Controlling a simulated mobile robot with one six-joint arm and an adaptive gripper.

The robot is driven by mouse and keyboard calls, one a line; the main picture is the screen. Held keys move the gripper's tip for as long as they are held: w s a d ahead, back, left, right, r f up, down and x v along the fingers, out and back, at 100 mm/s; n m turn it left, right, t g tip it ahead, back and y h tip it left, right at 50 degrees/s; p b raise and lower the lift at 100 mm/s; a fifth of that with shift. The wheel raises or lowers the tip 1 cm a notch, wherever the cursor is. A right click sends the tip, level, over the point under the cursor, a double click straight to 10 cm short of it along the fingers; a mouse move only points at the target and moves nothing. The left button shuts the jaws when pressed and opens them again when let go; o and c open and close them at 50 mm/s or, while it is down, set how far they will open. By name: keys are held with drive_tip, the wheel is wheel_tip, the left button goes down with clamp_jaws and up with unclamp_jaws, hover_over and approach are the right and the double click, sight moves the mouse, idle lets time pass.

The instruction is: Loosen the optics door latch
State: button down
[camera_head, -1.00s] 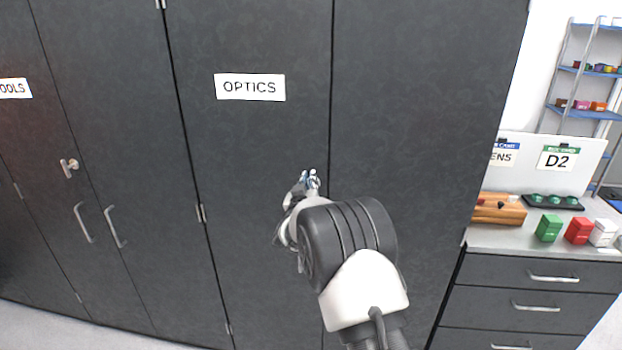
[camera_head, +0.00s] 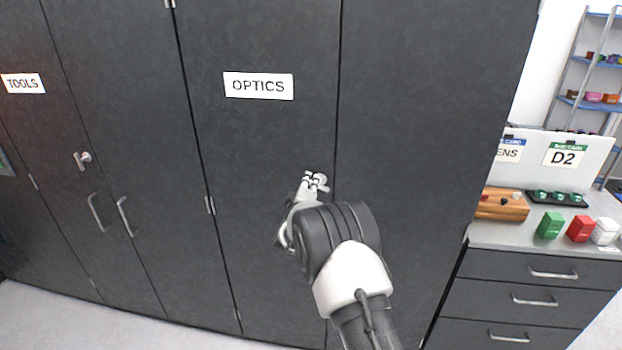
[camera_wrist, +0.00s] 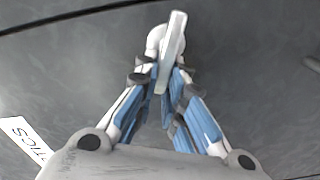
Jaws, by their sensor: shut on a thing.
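The optics door (camera_head: 262,140) is a dark grey cabinet door with a white OPTICS label (camera_head: 258,86); it looks closed. Its latch, a pale lever on a round white base (camera_wrist: 170,50), shows in the wrist view. My gripper (camera_wrist: 165,82) is shut on the lever, its blue-padded fingers on both sides of it. In the head view my gripper (camera_head: 314,184) is at the door's right edge, beside the seam, and largely hides the latch. The OPTICS label also shows, cut off, at the lower left of the wrist view (camera_wrist: 24,138).
At the right stands a drawer counter (camera_head: 540,238) with a wooden block (camera_head: 502,205), coloured boxes (camera_head: 580,228) and a D2 card (camera_head: 563,156). Floor shows at the lower left.

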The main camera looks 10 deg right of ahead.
drive_tip(key=shift+a+f+n+p, duration=0.1)
drive_tip(key=shift+f+n+p, duration=0.1)
drive_tip(key=shift+n, duration=0.7)
drive_tip(key=shift+f+n+p, duration=0.2)
drive_tip(key=shift+n, duration=0.7)
drive_tip(key=c, duration=1.7)
unclamp_jaws()
drive_tip(key=shift+o, duration=0.2)
drive_tip(key=v, duration=1.2)
